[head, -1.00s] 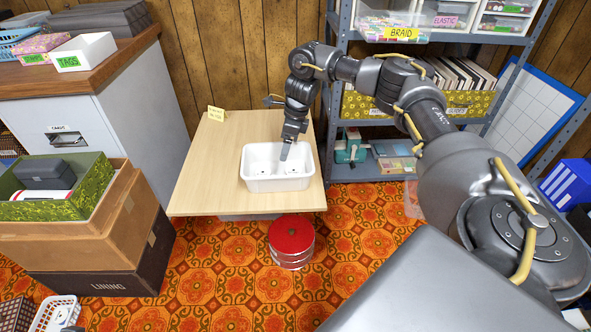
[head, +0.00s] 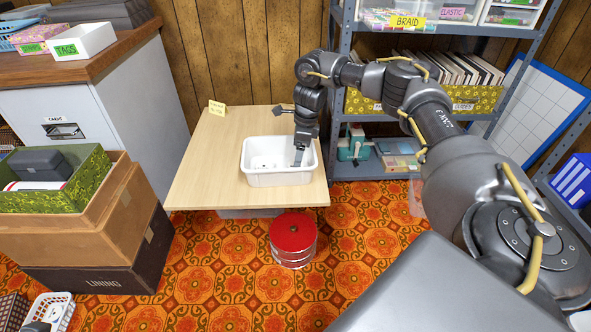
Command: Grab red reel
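I cannot make out a red reel clearly in the head view. A white tub (head: 280,179) stands on the light wooden table (head: 205,165). Small dark and pale details show on its floor at the left, too small to identify. My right gripper (head: 299,157) points down into the right part of the tub. Its fingers look close together, but whether they are open or hold anything is not clear. My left gripper is out of view.
A red-topped round tin or stool (head: 293,234) stands on the patterned floor before the table. A yellow card (head: 217,108) stands at the table's back left. Stacked boxes (head: 85,225) are at left, a metal shelf (head: 385,108) behind right. The table's left half is clear.

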